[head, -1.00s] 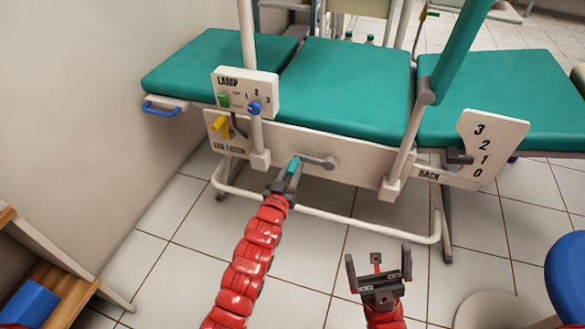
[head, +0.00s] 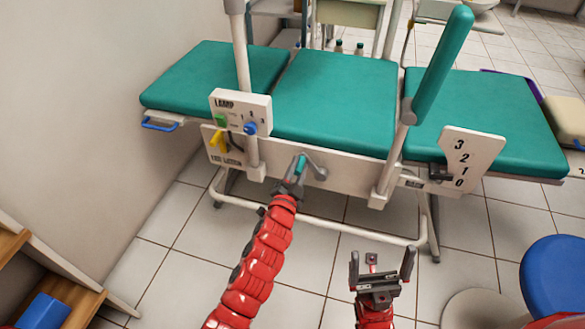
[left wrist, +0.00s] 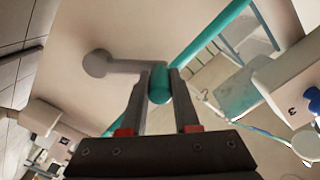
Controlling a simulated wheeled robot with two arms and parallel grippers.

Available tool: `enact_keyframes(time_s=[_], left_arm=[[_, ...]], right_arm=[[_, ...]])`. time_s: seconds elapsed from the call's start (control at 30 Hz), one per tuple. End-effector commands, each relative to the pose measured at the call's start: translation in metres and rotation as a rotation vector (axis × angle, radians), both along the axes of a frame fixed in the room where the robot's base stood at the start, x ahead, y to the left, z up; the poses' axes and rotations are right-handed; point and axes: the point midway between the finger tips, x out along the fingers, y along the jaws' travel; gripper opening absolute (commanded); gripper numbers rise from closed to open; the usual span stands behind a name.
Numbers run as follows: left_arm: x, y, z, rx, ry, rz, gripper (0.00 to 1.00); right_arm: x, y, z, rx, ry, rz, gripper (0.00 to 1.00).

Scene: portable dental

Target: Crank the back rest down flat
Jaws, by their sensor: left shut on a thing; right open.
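The crank has a grey arm on a hub (head: 320,173) at the middle of the chair's white side panel, and a teal handle (head: 301,166). My left gripper (head: 294,181) is shut on that handle; the left wrist view shows the teal handle (left wrist: 160,84) between the fingers and the grey crank arm (left wrist: 135,66) running to its hub. The right teal pad (head: 480,125), by the BACK label, looks nearly level with the middle pad. My right gripper (head: 381,268) is open and empty.
A LAMP control box (head: 240,112) on a post stands left of the crank, with a yellow lever (head: 218,140) below. A teal-padded arm (head: 441,68) slants up at right. A white floor rail (head: 320,225) runs underneath. A blue stool (head: 553,277) stands right.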

Motion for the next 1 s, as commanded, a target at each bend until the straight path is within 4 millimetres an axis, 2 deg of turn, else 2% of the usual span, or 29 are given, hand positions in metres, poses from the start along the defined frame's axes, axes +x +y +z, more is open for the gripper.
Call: enact_keyframes(time_s=[0.2,0.5,1.0], left_arm=[[-0.006,-0.017,0.012,0.192,-0.066,-0.003,0.0],[-0.012,-0.038,0.019,0.431,-0.143,-0.003,0.0],[-0.017,-0.055,0.021,0.627,-0.206,-0.002,0.0]], right_arm=[[0.0,0.0,0.003,0.003,0.003,0.0,1.0],[0.001,0.0,0.003,0.005,0.004,0.001,1.0],[0.001,0.0,0.004,0.006,0.005,0.001,1.0]])
